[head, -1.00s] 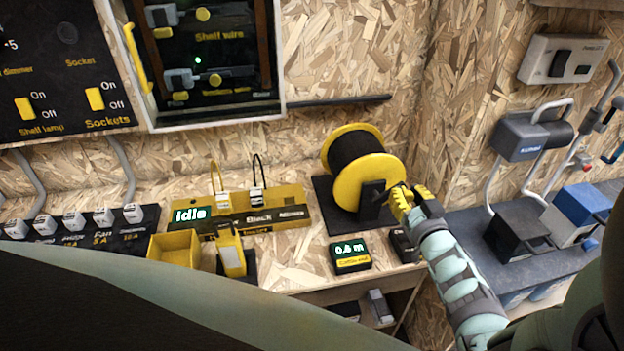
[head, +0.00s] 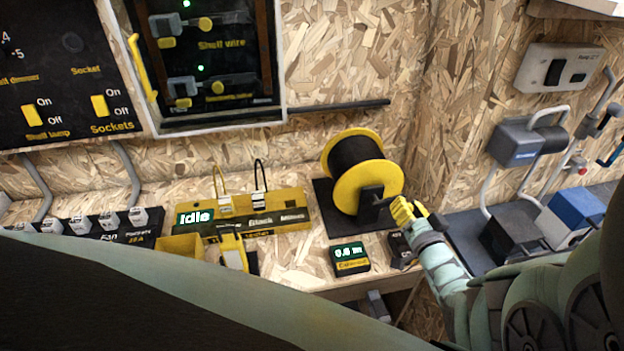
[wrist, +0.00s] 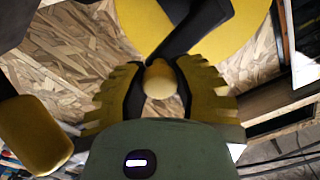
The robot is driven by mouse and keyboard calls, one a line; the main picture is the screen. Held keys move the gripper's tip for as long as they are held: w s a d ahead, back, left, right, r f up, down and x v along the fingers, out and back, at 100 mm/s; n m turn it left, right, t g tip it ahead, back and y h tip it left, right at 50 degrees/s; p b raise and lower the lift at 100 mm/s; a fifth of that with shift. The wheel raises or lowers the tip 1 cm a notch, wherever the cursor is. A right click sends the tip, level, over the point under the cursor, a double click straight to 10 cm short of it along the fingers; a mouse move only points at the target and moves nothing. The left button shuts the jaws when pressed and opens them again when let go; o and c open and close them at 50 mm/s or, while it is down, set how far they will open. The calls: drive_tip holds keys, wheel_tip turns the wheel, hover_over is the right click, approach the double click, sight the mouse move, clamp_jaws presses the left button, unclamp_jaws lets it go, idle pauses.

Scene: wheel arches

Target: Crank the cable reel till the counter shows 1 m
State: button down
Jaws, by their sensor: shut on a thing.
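The cable reel (head: 372,186) has yellow flanges and a dark wound core, and stands on a black base on the bench at the right. Its crank arm shows dark in the wrist view (wrist: 196,27). My gripper (head: 405,212) is at the reel's front right. In the wrist view its yellow ribbed fingers are shut around the pale yellow crank knob (wrist: 160,80). The counter (head: 350,258), a small black box with a green display, sits on the bench before the reel and reads 0.6 m.
A yellow rack (head: 290,215) with a yellow and a black cable stands left of the reel, with a green "Idle" display. A dark box (head: 401,248) sits beside the counter. Grey machines (head: 520,143) stand at the right.

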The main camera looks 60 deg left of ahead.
drive_tip(key=shift+f, duration=0.1)
idle(0.4)
drive_tip(key=c, duration=0.7)
unclamp_jaws()
